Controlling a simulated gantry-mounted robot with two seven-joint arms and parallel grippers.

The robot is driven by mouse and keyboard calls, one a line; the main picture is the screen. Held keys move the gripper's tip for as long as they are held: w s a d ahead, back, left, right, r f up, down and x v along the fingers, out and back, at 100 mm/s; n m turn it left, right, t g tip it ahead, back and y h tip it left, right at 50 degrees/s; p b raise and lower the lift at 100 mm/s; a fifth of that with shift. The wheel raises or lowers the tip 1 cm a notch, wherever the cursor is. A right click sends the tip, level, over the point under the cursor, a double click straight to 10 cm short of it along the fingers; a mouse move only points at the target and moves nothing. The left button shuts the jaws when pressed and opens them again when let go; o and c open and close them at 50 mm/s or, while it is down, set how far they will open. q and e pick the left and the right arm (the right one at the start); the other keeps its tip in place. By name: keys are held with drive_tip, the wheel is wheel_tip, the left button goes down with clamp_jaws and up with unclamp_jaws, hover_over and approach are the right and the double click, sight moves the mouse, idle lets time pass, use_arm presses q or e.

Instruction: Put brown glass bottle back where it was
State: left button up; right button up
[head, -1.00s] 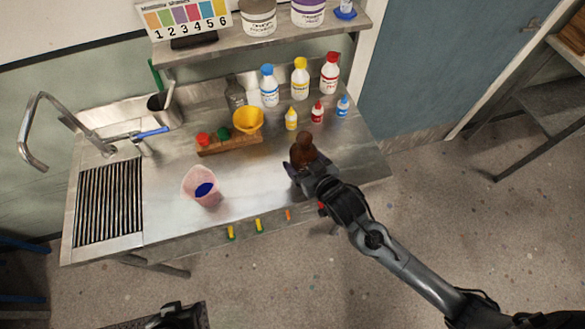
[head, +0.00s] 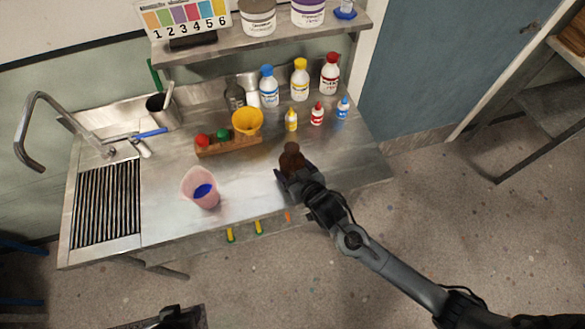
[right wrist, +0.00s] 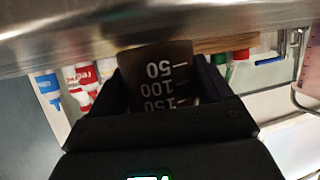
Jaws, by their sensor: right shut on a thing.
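The brown glass bottle (head: 291,160) is over the front right part of the steel bench in the head view. My right gripper (head: 288,174) is shut on it. In the right wrist view the bottle (right wrist: 160,75) sits between the two fingers, its white marks 50, 100 and 150 appearing upside down. I cannot tell whether its base touches the bench. A dark part at the bottom edge of the head view looks like my left gripper (head: 174,318); its fingers are unclear and it is far from the bottle.
A wooden rack (head: 228,147) and yellow funnel (head: 247,121) are behind. Several dropper and larger bottles stand along the back. The bench (head: 345,165) is clear right of the bottle.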

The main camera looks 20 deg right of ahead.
drive_tip(key=shift+f, duration=0.1)
drive_tip(key=o, duration=1.3)
drive_tip(key=p+v, duration=0.1)
drive_tip(key=v, duration=1.1)
drive_tip(key=s+d+f+g, duration=0.1)
drive_tip(key=s+g, duration=0.2)
drive_tip(key=s, duration=0.2)
drive_tip(key=s+d+f+g+h, duration=0.1)
drive_tip(key=s+d+f+g, duration=0.1)
drive_tip(key=s, duration=0.3)
drive_tip(key=s+d+f+g, duration=0.1)
drive_tip(key=s+d+g, duration=0.1)
drive_tip(key=s+g, duration=0.2)
drive_tip(key=shift+s+f+n+g, duration=0.25)
drive_tip(key=shift+s+n+g, duration=0.05)
drive_tip(key=shift+s+g, duration=0.1)
drive_tip(key=shift+a, duration=0.1)
